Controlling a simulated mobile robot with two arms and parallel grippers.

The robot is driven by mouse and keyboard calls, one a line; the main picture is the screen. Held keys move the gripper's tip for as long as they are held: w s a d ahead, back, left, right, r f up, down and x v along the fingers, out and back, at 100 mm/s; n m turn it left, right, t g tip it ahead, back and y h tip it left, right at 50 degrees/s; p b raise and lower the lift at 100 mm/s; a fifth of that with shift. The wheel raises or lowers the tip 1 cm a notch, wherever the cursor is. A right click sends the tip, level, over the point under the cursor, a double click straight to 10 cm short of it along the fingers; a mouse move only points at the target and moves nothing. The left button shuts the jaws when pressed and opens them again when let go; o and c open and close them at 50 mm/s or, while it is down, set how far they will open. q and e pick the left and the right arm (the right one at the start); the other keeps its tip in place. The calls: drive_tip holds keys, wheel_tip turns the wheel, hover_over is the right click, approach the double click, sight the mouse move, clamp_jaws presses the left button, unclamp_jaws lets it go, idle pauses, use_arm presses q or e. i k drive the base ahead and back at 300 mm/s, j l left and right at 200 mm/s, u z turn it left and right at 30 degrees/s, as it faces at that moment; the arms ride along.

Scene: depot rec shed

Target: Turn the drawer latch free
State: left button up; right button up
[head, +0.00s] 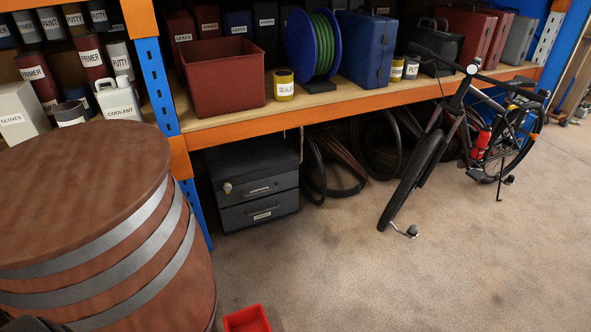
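A dark grey drawer cabinet (288,203) with two drawers stands on the floor under the orange shelf. A small pale knob-like latch (228,187) sits at the left of the upper drawer's front; its turn position is too small to tell. The upper drawer (275,184) and the lower drawer (240,217) look closed, each with a handle and a small label. Neither of my grippers can be made out. A dark part at the bottom left corner may be mine.
A large wooden barrel (90,190) with metal bands fills the left foreground. A red bin (247,319) is on the floor at the bottom edge. The floor before the cabinet is clear.

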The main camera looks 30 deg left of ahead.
sight(227, 187)
drive_tip(key=i+l, duration=0.15)
drive_tip(key=i, duration=0.35)
drive_tip(key=i+l+z, duration=0.1)
drive_tip(key=i, duration=0.45)
